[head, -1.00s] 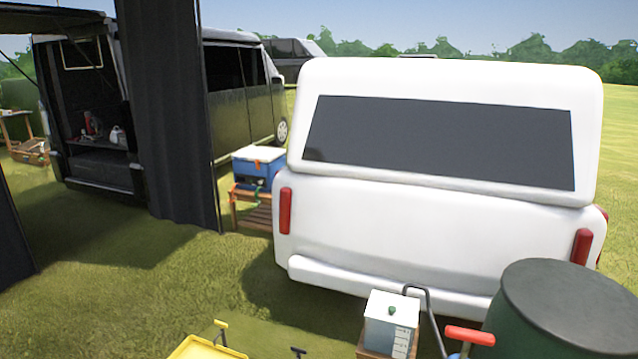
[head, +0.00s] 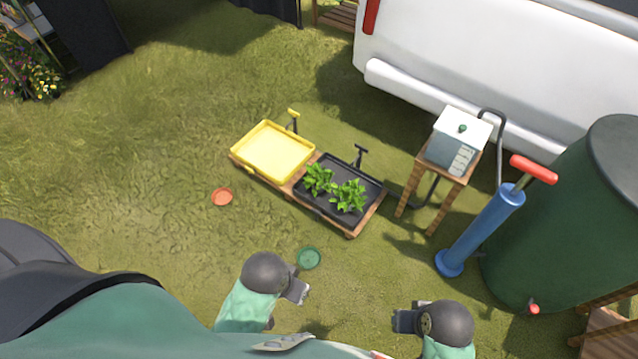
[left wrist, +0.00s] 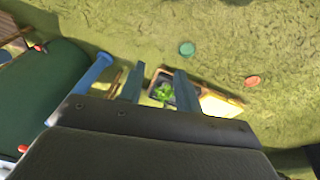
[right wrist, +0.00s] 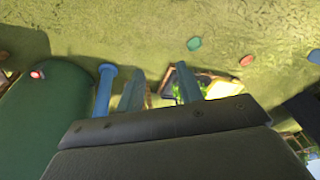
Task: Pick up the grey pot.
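I cannot make out a clearly grey pot in any view. The nearest match in colour is a dark grey tray (head: 330,212) with two leafy green plants (head: 335,188), on a low wooden base in the head view's middle. My left gripper (head: 300,291) is below that tray in the head view, apart from it; its two fingers stand apart and empty in the left wrist view (left wrist: 159,76). My right gripper (head: 402,320) is at the lower right, with its fingers also apart and empty in the right wrist view (right wrist: 158,72).
A yellow tray (head: 272,150) sits beside the dark one. An orange disc (head: 222,197) and a green disc (head: 309,258) lie on the grass. A white-roofed box (head: 455,145) on a stool, a blue pump (head: 482,230), a green barrel (head: 570,220) and a white vehicle (head: 480,60) stand right. Grass at left is clear.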

